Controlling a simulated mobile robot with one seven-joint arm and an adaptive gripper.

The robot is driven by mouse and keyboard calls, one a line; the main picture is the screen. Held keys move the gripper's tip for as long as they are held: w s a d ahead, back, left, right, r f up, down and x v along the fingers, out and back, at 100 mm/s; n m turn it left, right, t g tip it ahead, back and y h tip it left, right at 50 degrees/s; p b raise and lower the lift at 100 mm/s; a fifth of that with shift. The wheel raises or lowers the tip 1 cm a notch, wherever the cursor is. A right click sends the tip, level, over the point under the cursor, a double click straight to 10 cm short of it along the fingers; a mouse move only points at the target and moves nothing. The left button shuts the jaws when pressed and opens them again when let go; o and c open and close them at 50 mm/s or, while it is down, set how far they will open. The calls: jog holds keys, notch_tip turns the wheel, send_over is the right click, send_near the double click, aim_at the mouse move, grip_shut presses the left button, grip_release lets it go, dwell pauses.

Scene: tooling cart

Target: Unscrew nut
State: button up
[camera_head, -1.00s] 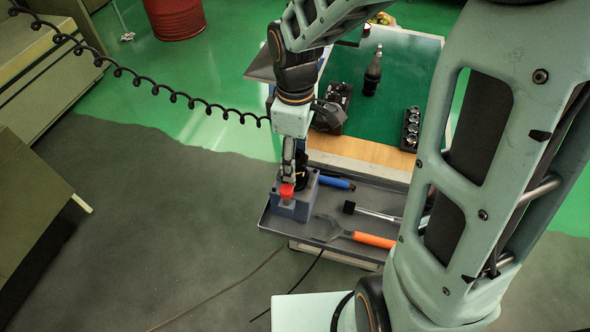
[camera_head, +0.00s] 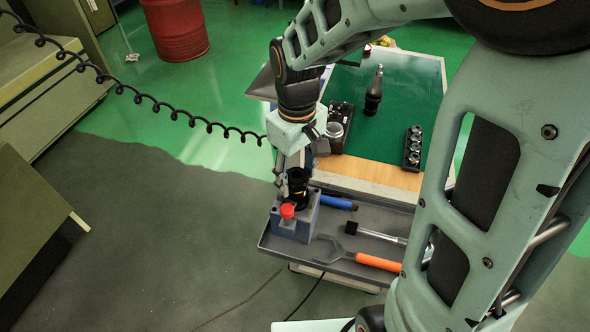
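A blue-grey holder block (camera_head: 303,225) sits at the left end of the cart's lower tray. A black cylindrical tool holder (camera_head: 298,188) stands upright in it, with a red knob (camera_head: 287,211) at the front. I cannot make out the nut as a separate part; the upper end of the black holder is partly hidden by my gripper. My gripper (camera_head: 290,175) points down right over the holder. Its left finger stands out to the left, apart from the black holder; the other finger is partly hidden. It looks open.
The grey tray (camera_head: 335,262) also holds a blue-handled tool (camera_head: 338,202), a black-headed hammer (camera_head: 375,233) and an orange-handled tool (camera_head: 378,262). On the green cart top (camera_head: 400,100) stand a black tool holder (camera_head: 374,92) and a black socket rack (camera_head: 413,148). A coiled cable (camera_head: 165,108) hangs at left.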

aim_at(297, 174)
grip_shut()
jog(key=n+p, duration=0.1)
jog(key=n, duration=0.2)
jog(key=shift+r+p, duration=0.15)
jog(key=shift+p, duration=0.15)
jog(key=shift+n+p, duration=0.35)
jog(key=shift+n, duration=1.15)
jog(key=shift+r+p, duration=1.95)
jog(key=shift+r, duration=0.95)
